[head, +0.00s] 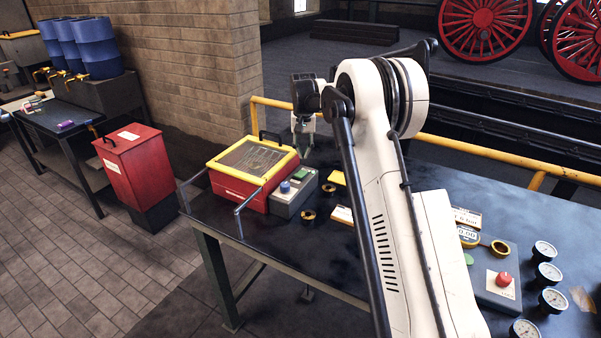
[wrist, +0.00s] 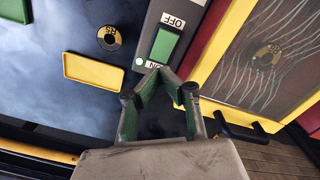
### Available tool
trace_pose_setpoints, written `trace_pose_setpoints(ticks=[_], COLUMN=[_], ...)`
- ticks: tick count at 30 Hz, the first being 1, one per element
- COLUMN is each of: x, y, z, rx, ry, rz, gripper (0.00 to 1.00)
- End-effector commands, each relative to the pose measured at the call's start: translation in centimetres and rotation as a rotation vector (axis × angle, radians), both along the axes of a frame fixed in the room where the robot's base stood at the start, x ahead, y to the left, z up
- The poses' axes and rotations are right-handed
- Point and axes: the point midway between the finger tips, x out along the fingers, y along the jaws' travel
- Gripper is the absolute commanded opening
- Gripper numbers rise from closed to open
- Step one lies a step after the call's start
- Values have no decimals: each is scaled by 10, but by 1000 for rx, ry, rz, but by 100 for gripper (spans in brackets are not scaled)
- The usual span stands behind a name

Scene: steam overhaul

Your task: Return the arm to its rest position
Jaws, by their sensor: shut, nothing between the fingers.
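My gripper (wrist: 157,78) is shut and empty in the wrist view, its green-lined fingers meeting at the tips. It hangs just in front of a grey control box with a green switch (wrist: 165,47) marked ON and OFF. In the head view my white arm reaches over the dark workbench (head: 400,172), and my gripper (head: 304,142) is small and partly hidden beside the red box with a yellow-framed lid (head: 240,170). The grey control box (head: 291,196) carries a blue knob and a green switch. Whether the fingertips touch anything cannot be told.
A ring-shaped part lies under the clear lid (wrist: 267,57). A yellow tray (wrist: 92,81) and a loose ring (wrist: 110,38) lie on the bench. Several gauges (head: 543,251) and a red button (head: 503,279) are at the right. A yellow rail (head: 480,149) runs behind the bench.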

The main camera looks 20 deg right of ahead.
Motion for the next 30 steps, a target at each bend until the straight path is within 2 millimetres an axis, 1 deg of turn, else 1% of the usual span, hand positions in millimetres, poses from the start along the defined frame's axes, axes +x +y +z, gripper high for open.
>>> trace_pose_setpoints(ticks=[1, 5, 17, 20, 23, 25, 30], x=[0, 0, 0, -2, -9, -18, -46], y=[0, 0, 0, 1, 5, 9, 22], z=[5, 11, 11, 14, 26, 39, 76], rx=[0, 0, 0, 0, -2, -4, -12], ry=[0, 0, 0, -4, -16, -31, -79], rz=[0, 0, 0, 2, 9, 17, 42], gripper=[0, 0, 0, 0, 0, 0, 0])
